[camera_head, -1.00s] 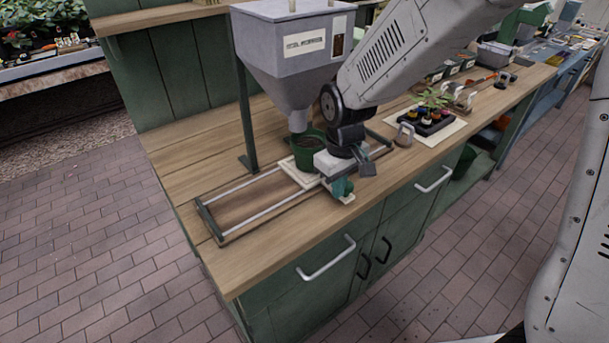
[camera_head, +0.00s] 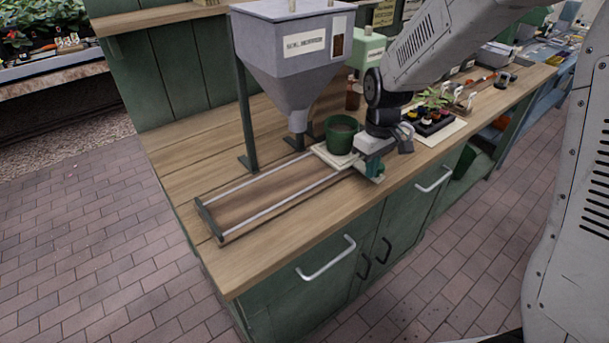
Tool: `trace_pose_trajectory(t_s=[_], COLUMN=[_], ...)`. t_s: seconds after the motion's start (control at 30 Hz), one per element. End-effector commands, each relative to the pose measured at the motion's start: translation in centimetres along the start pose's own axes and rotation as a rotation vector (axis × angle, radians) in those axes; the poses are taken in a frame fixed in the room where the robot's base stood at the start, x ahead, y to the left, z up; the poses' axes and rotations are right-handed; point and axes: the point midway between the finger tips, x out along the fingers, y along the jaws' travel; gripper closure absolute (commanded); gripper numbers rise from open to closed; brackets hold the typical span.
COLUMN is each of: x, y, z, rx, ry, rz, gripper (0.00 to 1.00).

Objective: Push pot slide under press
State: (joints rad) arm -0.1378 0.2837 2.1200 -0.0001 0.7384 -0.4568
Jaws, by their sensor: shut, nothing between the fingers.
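A dark green pot (camera_head: 340,136) full of soil stands upright on a cream slide plate (camera_head: 322,153), which sits on two metal rails (camera_head: 266,184). A green knob (camera_head: 377,168) is at the plate's front right end. My gripper (camera_head: 370,148) is shut and low beside the pot, at its right front, close to the knob. Its fingertips are hard to make out, and I cannot tell whether it touches the plate or knob. A green labelled machine (camera_head: 367,48), possibly the press, is behind the pot, partly hidden by the hopper and my arm.
A grey soil hopper (camera_head: 290,50) stands on green posts, its spout left of the pot. A brown bottle (camera_head: 354,95) stands behind the pot. A tray of small pots (camera_head: 432,124) lies to the right. The left rail section is empty.

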Motion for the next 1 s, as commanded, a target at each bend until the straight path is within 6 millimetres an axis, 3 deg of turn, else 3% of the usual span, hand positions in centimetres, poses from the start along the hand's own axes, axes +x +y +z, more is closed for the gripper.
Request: trace_pose_trajectory(t_s=[0.4, 0.57, 1.0], x=[0.0, -0.5, -4.6], y=[4.8, 4.3, 3.1], z=[0.1, 0.0, -0.1], rx=[0.003, 0.0, -0.001], ry=[0.0, 0.001, 0.002], rz=[0.001, 0.001, 0.001], gripper=[1.0, 1.0, 1.0])
